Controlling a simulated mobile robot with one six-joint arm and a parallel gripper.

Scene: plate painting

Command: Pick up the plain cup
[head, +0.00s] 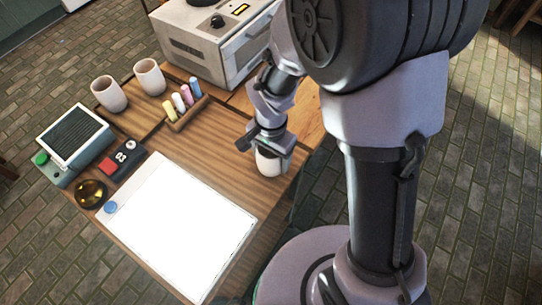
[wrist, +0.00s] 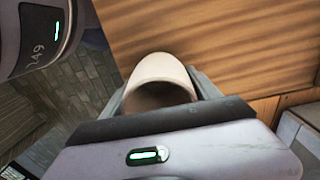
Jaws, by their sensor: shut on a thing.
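A plain pale cup (head: 269,163) is at the right edge of the wooden table in the head view, under my gripper (head: 265,145). My gripper is shut on this cup. The cup (wrist: 160,75) also shows in the wrist view, its rounded pale rim and dark inside rising beyond the gripper body. The lower gripper body hides part of it there. I cannot tell whether the cup touches the table. Two more plain pale cups, one on the left (head: 108,94) and one on the right (head: 150,77), stand upright near the table's far left edge.
A white oven-like machine (head: 215,45) is at the back. Bare wood lies around the gripper's left.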

